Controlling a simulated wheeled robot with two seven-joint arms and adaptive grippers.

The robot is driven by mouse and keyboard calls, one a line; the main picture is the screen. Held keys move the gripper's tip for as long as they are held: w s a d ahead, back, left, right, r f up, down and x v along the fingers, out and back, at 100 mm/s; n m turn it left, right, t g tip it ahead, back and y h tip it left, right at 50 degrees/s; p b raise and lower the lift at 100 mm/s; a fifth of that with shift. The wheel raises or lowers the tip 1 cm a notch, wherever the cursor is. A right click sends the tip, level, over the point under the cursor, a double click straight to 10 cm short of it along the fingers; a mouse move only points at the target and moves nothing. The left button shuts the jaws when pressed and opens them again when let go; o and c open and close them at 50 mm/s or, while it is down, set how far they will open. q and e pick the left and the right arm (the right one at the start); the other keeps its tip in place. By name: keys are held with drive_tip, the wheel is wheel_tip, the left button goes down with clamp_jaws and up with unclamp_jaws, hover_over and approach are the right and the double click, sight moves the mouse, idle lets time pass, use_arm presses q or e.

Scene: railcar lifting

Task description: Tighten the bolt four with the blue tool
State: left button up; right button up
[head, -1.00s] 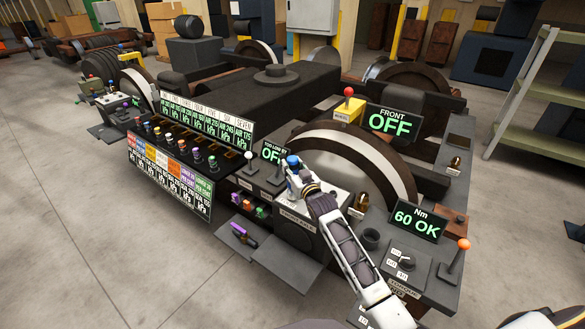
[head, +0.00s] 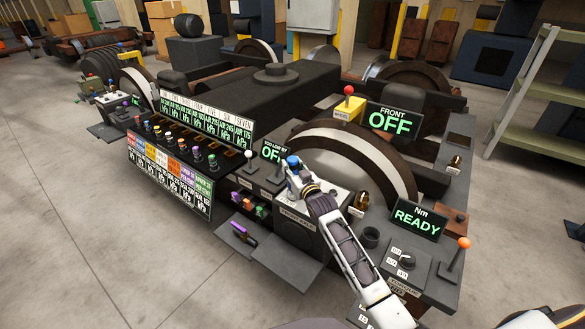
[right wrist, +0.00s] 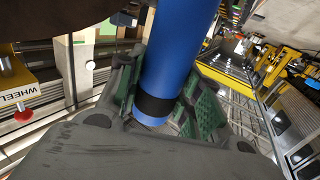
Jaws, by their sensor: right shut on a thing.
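The blue tool (head: 292,162) stands roughly upright over the grey panel (head: 334,200) in front of the large wheel (head: 352,150). My right gripper (head: 298,180) is shut around it. In the right wrist view the blue tool (right wrist: 178,50), a smooth cylinder with a black band, sits between the green-padded fingers of the right gripper (right wrist: 165,95). Its lower end and the bolt under it are hidden, so I cannot tell which bolt it is on or whether it touches. The Nm display (head: 415,217) reads READY. My left gripper is out of view.
The FRONT display (head: 393,122) reads OFF. A yellow block (head: 348,109) with a red-knobbed lever stands behind the wheel. An orange-knobbed lever (head: 463,245) and a rotary knob (head: 407,261) are at the right. A purple tool (head: 243,235) lies on the low left tray.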

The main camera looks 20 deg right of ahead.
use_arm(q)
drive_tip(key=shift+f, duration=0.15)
use_arm(e)
drive_tip(key=shift+s+f, duration=0.1)
drive_tip(key=shift+f, duration=0.25)
idle(0.9)
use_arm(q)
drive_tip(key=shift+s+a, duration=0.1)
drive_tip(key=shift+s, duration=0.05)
